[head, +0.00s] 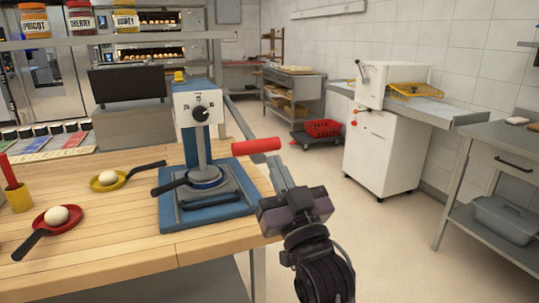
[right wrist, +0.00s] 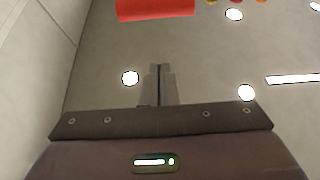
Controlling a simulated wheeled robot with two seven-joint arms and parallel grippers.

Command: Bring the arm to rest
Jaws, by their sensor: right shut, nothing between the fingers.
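My right arm comes in from the bottom of the head view. Its gripper (head: 276,163) is shut and empty, with the fingers pointing up and away just past the table's right edge. In the right wrist view the two fingers (right wrist: 157,84) lie together with nothing between them. A red handle (head: 256,146) of the blue press (head: 187,120) is close to the fingertips in the head view. The handle also shows at the top of the wrist view (right wrist: 155,8), apart from the fingers. My left gripper is not in view.
A white machine (head: 383,150) and a metal table (head: 500,150) stand at right. Open floor (head: 390,240) lies between.

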